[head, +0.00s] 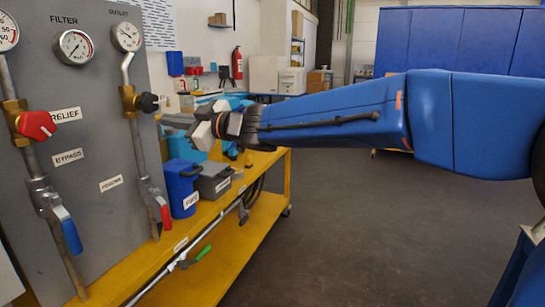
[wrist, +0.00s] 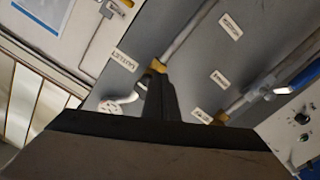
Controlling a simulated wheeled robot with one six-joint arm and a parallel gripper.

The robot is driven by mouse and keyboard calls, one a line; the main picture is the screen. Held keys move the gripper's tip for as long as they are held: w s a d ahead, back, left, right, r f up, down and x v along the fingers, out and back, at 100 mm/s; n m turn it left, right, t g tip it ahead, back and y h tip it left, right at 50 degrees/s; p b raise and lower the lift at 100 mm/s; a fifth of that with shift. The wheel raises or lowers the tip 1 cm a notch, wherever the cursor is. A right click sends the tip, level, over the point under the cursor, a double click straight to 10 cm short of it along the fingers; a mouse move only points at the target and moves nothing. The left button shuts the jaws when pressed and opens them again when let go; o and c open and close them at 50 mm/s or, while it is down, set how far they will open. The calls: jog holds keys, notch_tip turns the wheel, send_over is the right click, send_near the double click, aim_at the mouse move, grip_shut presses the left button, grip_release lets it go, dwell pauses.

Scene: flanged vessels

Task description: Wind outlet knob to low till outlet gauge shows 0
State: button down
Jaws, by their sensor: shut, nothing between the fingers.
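The outlet knob (head: 149,102) is black and sits on a brass valve body (head: 129,101) on the right-hand pipe of the grey panel. The round white outlet gauge (head: 126,37) is above it, under the OUTLET label. Its needle is too small to read surely. My gripper (head: 167,121) is at the end of the blue arm, just right of and slightly below the knob in the head view. It is shut and empty. In the wrist view its dark fingers (wrist: 160,98) point at the panel near a brass fitting (wrist: 159,66). I cannot tell whether they touch the knob.
A filter gauge (head: 73,47) and a red relief knob (head: 36,125) are left on the panel (head: 95,165). A red-handled lever (head: 165,214) hangs below the outlet valve. Blue and grey bins (head: 182,188) stand on the yellow cart (head: 250,265). The floor at right is clear.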

jog(key=shift+x, duration=1.7)
jog(key=shift+r, duration=0.15)
jog(key=shift+w+d+r, duration=0.2)
jog(key=shift+w, duration=0.25)
jog(key=shift+w+d+r, duration=0.15)
jog(key=shift+w+d, duration=0.05)
jog(key=shift+w, duration=0.25)
jog(key=shift+w+d+r, duration=0.2)
jog(key=shift+w+r, duration=0.3)
jog(key=shift+w+f, duration=0.1)
jog(key=v, duration=0.6)
jog(key=shift+f, duration=0.15)
dwell(0.6)
jog(key=shift+w+d+n, duration=0.1)
jog(key=shift+d+n, duration=0.05)
jog(key=shift+n, duration=0.15)
